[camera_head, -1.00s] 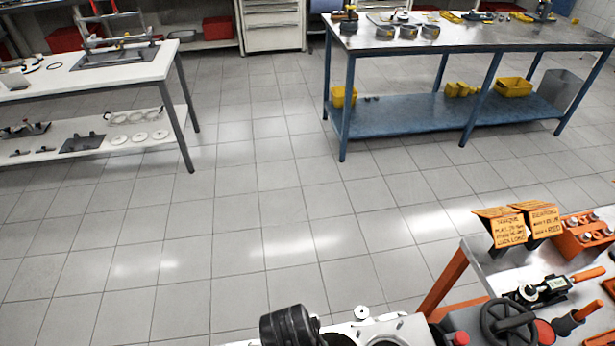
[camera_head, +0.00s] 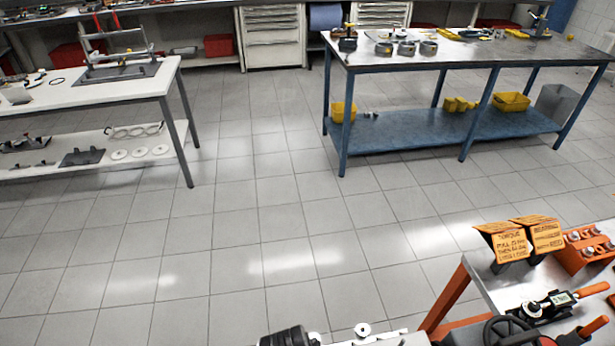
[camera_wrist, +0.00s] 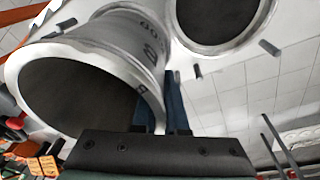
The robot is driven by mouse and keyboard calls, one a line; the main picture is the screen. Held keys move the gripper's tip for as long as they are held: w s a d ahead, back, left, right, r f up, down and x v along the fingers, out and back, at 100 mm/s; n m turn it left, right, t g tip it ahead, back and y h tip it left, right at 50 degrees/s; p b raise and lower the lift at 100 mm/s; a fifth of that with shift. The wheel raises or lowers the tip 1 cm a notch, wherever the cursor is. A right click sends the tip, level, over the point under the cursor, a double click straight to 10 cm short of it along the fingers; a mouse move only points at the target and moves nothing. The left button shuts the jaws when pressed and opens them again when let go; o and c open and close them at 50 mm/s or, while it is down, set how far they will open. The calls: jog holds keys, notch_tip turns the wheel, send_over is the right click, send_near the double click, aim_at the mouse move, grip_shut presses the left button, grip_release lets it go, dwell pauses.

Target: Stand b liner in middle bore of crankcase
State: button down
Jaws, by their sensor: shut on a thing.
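In the wrist view a grey metal liner (camera_wrist: 105,50) fills the upper left, its near open end facing the camera and its inside dark. Dark markings show on its outer wall, with what looks like a B near the rim. My gripper (camera_wrist: 162,108) is shut on the liner, with its blue fingers at the lower right of the near rim. Right of the liner, a round dark bore (camera_wrist: 220,15) opens in the pale face of what looks like the crankcase (camera_wrist: 262,25). The liner's far end is out of sight, so I cannot tell whether it touches a bore.
Short pins (camera_wrist: 270,47) stick out beside the bore. In the head view an orange-legged cart (camera_head: 490,285) with orange signs (camera_head: 522,238) and tools stands at lower right. A blue bench (camera_head: 455,60) and a white table (camera_head: 90,80) stand farther back. Tiled floor between is clear.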

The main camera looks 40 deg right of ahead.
jog(key=shift+f+b, duration=0.35)
jog(key=shift+f, duration=0.25)
jog(key=c, duration=1.2)
grip_release()
jog(key=shift+r+p, duration=1.5)
jog(key=shift+p, duration=0.55)
jog(key=o, duration=0.6)
